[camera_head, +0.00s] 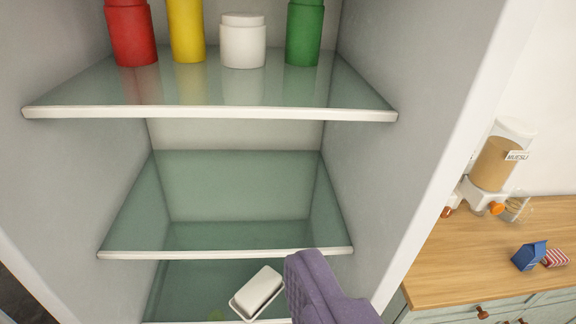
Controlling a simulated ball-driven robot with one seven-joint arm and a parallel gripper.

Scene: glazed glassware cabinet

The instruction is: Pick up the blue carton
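The blue carton (529,256) is small, with a pitched top, and sits on the wooden counter (440,268) at the right of the view. A small red-and-white striped item (555,257) lies close beside it on its right. My gripper (318,290) shows as a purple shape at the bottom centre, well to the left of the carton and in front of the cabinet. Only part of it is in view, so I cannot tell if it is open or shut. I see nothing held in it.
The open cabinet has glass shelves (235,237); red (132,35), yellow (187,30), white (243,42) and green (304,35) containers stand on the upper one. A white dish (257,291) is low down. A muesli dispenser (495,165) stands behind the carton. The cabinet's right wall (440,130) separates shelves from counter.

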